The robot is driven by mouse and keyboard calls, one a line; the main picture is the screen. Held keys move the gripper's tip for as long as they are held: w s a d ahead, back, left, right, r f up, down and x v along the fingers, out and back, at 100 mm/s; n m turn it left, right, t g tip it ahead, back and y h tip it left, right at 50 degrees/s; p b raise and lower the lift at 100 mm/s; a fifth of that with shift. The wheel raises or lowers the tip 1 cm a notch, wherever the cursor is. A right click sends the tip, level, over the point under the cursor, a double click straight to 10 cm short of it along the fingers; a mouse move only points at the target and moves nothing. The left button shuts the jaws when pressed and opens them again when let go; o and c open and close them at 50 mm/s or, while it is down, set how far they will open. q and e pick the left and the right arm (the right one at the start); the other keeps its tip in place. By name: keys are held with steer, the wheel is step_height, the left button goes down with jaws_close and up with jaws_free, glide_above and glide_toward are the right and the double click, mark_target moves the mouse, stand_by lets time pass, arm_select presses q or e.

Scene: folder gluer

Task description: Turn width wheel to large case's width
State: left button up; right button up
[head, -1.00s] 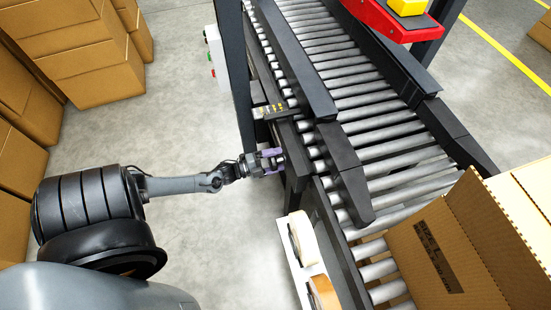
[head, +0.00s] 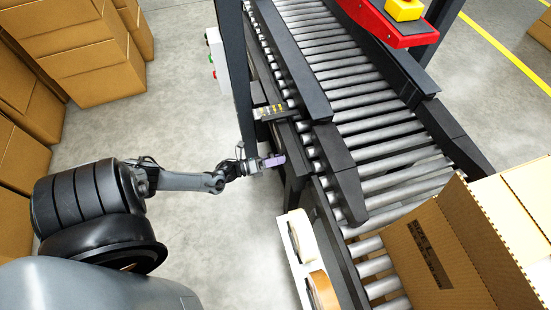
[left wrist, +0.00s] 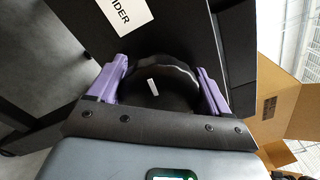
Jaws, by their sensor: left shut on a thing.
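The width wheel (left wrist: 176,88) is a round black knob with a scalloped rim and a small white mark in the left wrist view. The purple fingers of my left gripper (left wrist: 160,90) sit on opposite sides of it, shut on it. In the head view, my left gripper (head: 275,162) reaches the near left side of the conveyor frame, and the wheel is hidden there. The large open cardboard case (head: 430,255) stands on the rollers at the lower right. My right gripper is not in view.
The roller conveyor (head: 385,150) has black guide rails (head: 335,145) along its rollers. A white tray (head: 291,250) with tape rolls hangs beside the frame. A dark post (head: 234,75) rises close to my left gripper. Stacked cartons (head: 85,60) stand at left, with clear floor between.

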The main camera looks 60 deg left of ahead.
arm_select(q)
steer(key=shift+r+m+p, duration=0.1)
steer(key=shift+m+p, duration=0.25)
steer(key=shift+m, duration=1.65)
steer(key=o, duration=1)
steer(key=shift+s+a, duration=0.1)
steer(key=shift+s, duration=0.4)
steer(key=p+v, duration=0.1)
steer(key=v, duration=0.9)
steer(key=shift+p, duration=0.3)
